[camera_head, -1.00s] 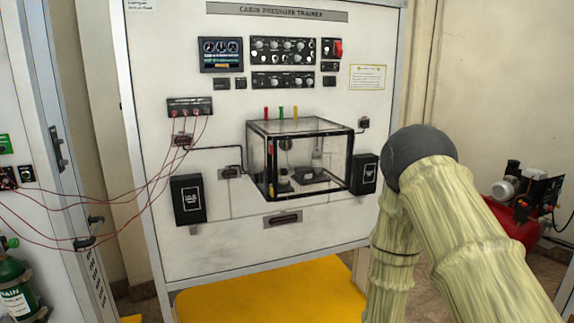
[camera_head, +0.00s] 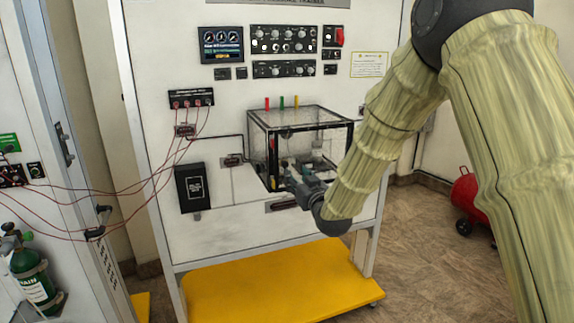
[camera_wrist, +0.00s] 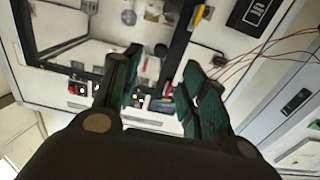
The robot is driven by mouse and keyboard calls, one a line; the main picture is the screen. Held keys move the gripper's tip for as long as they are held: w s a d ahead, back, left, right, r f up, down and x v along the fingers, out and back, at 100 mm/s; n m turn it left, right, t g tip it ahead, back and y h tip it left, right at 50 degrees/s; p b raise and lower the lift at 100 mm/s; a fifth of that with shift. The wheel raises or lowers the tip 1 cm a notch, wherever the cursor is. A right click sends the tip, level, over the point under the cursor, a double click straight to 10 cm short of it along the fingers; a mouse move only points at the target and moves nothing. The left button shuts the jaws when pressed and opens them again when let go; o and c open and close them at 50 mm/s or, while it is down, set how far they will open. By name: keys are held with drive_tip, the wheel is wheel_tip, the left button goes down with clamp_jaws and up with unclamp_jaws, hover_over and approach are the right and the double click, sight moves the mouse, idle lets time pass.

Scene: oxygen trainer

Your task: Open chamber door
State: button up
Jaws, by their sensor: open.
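The chamber (camera_head: 322,122) is a clear box with a black frame on the white trainer panel, and its door looks closed. My gripper (camera_head: 290,172) is at the lower front of the chamber and hides part of its lower front in the head view. In the wrist view my gripper (camera_wrist: 160,85) is open, its two green fingers apart with nothing between them. The chamber's black frame (camera_wrist: 179,42) shows beyond the fingers there, turned in the picture. I cannot tell whether a finger touches the chamber.
A black box (camera_head: 194,187) is left of the chamber. Red wires (camera_head: 135,190) hang from the panel to the left cabinet. A yellow platform (camera_head: 260,293) lies below. A green cylinder (camera_head: 35,280) stands at left, and a red compressor (camera_head: 465,200) on the floor at right.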

sight(286, 166)
drive_tip(key=p+x, duration=0.3)
drive_tip(key=x, duration=0.6)
drive_tip(key=shift+w+a+f+p, duration=0.15)
drive_tip(key=shift+w+p, duration=0.1)
drive_tip(key=shift+p, duration=0.15)
clamp_jaws()
